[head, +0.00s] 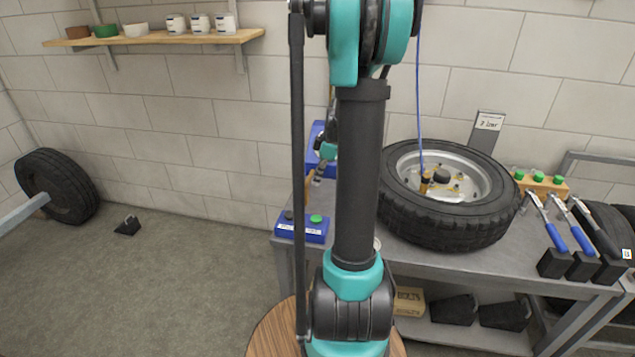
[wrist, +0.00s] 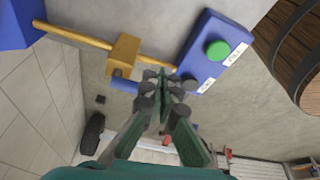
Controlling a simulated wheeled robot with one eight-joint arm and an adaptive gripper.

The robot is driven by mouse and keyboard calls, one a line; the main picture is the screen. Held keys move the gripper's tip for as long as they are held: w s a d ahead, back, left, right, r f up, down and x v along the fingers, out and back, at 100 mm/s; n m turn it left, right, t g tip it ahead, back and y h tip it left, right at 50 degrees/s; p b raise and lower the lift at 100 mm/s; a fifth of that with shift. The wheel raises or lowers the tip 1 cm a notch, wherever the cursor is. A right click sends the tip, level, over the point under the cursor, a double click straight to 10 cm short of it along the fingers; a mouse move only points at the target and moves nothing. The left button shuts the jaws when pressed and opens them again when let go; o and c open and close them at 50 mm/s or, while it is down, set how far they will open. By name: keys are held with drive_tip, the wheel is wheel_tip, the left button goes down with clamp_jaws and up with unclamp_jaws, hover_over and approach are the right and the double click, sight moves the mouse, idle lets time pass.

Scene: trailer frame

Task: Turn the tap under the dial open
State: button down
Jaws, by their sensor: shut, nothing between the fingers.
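The tap shows in the wrist view as a brass block (wrist: 124,55) on a brass pipe (wrist: 75,36), with a blue lever (wrist: 125,85) below it. My gripper (wrist: 162,82) is shut and empty, its fingertips just right of the lever's end. I cannot tell whether they touch it. In the head view my gripper (head: 320,174) is small and mostly hidden behind my arm, and the tap is mostly hidden there too. A blue housing (head: 316,139) stands behind it by the wall. No dial face is visible.
A blue box with a green button (wrist: 217,50) sits right of the tap; it also stands on the bench's left end in the head view (head: 302,230). A tyre (head: 446,221) lies on the bench (head: 480,268), with blue-handled tools (head: 554,237) to its right. Floor at left is mostly clear.

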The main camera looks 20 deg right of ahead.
drive_tip(key=v, duration=0.9)
drive_tip(key=s+a+f+m+t+h, duration=0.1)
drive_tip(key=s+a+f+m, duration=0.4)
drive_tip(key=s, duration=0.4)
drive_tip(key=s+a+f+m+t+h, duration=0.1)
drive_tip(key=s+a+f+m+h, duration=0.1)
drive_tip(key=s+a+f+m, duration=0.4)
drive_tip(key=s+a+m, duration=0.2)
drive_tip(key=s+a, duration=0.2)
drive_tip(key=shift+s+f+t, duration=0.25)
drive_tip(key=shift+f+t, duration=0.05)
drive_tip(key=shift+t, duration=0.1)
